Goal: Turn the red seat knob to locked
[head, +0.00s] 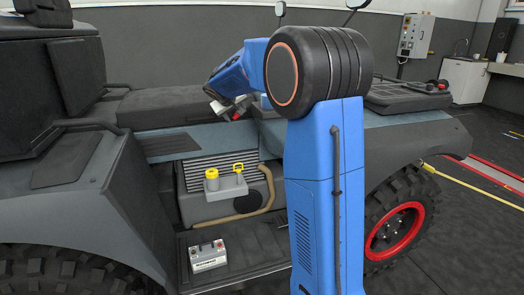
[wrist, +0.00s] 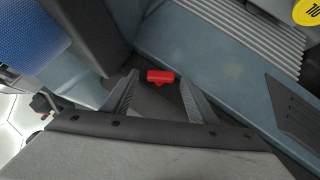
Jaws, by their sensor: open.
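The red seat knob (wrist: 160,76) shows in the wrist view as a small bar lying crosswise in the picture, at the seat's edge. My gripper (wrist: 157,85) is open, with one finger on each side of the knob and a gap to it on both sides. I cannot tell how far the fingers are from it in depth. In the head view a small red spot of the knob (head: 236,116) shows just beside my gripper (head: 230,108), below the wrist.
A yellow cap (head: 211,174) and a yellow dipstick handle (head: 239,167) stand in the engine bay. A battery (head: 208,256) sits on the footboard. A black grab bar (head: 88,125) is left of the seat. The ribbed grille (wrist: 262,35) lies beyond the blue-grey panel.

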